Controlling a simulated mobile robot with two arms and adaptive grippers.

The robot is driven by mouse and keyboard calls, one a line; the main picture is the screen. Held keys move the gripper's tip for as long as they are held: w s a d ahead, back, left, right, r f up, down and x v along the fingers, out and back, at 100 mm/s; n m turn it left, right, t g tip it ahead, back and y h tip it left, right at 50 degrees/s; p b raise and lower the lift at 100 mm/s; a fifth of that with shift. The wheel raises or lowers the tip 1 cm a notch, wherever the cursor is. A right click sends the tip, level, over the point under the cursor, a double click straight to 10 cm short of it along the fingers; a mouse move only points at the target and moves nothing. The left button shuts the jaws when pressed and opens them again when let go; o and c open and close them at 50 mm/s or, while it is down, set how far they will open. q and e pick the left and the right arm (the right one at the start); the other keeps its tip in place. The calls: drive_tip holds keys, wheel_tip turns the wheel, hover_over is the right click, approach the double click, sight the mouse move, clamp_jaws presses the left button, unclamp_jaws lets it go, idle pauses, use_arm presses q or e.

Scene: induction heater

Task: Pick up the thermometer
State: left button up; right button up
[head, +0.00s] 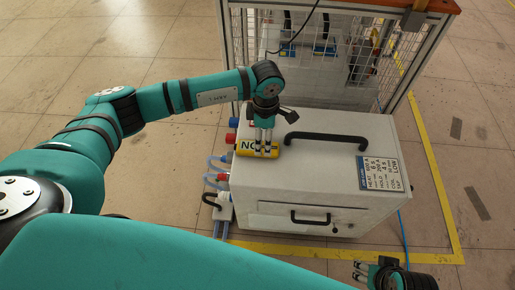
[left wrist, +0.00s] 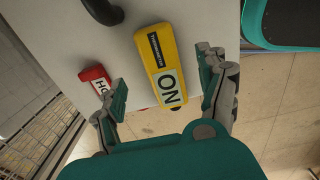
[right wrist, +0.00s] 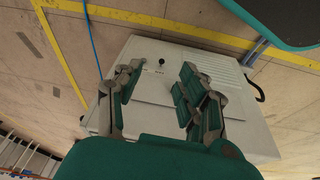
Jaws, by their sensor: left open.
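The thermometer is a yellow block with a black label and a white "ON" patch (left wrist: 161,60). In the head view the thermometer (head: 246,149) lies on the left front part of the white heater cabinet's top. My left gripper (head: 264,150) is above it and hides part of it. In the left wrist view my left gripper (left wrist: 165,95) is open, with the thermometer's near end between its spread fingers. I cannot tell whether they touch it. My right gripper (right wrist: 158,90) is open and empty, facing the cabinet; it also shows at the head view's bottom right (head: 375,272).
A red block (left wrist: 95,77) marked "HO" lies left of the thermometer in the left wrist view. The white cabinet (head: 330,170) has a black handle (head: 325,139) on top and a blue-white sign (head: 379,173). A wire-mesh cage (head: 330,60) stands behind. Hoses (head: 215,170) leave the left side.

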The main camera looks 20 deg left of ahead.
use_arm(q)
drive_tip(key=f, duration=0.4)
drive_tip(key=shift+d+b, duration=0.2)
drive_tip(key=shift+b, duration=0.2)
drive_tip(key=shift+f, duration=0.45)
drive_tip(key=c, duration=1.3)
drive_tip(key=shift+c, duration=0.3)
use_arm(e)
drive_tip(key=v, duration=0.3)
drive_tip(key=shift+r, duration=0.25)
use_arm(q)
drive_tip(key=shift+r, duration=0.15)
